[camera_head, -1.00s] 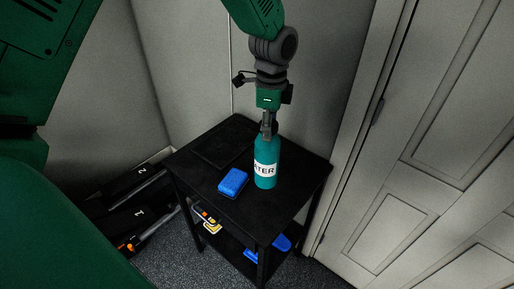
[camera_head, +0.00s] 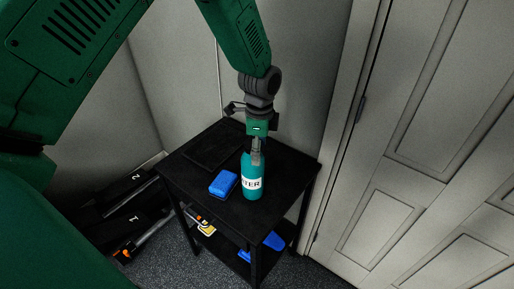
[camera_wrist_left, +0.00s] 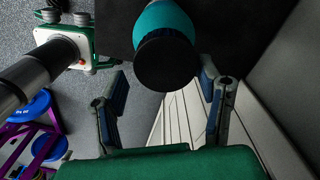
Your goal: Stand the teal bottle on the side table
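The teal bottle (camera_head: 252,188) with a white label and black lettering stands upright on the black side table (camera_head: 285,168), near its right front edge. My left gripper (camera_head: 257,152) comes from above, with its fingers at the bottle's top, partly hiding it. In the left wrist view the bottle (camera_wrist_left: 163,17) shows a black round end between and beyond the two fingers (camera_wrist_left: 163,82). The fingers are spread, with a visible gap beside the black end. My right gripper is not in view.
A blue block (camera_head: 223,184) lies left of the bottle on the tabletop. A flat dark item (camera_head: 213,150) lies at the back left. The lower shelf holds a blue item (camera_head: 273,241). A panelled door (camera_head: 420,150) stands right; numbered black boxes (camera_head: 130,205) are left.

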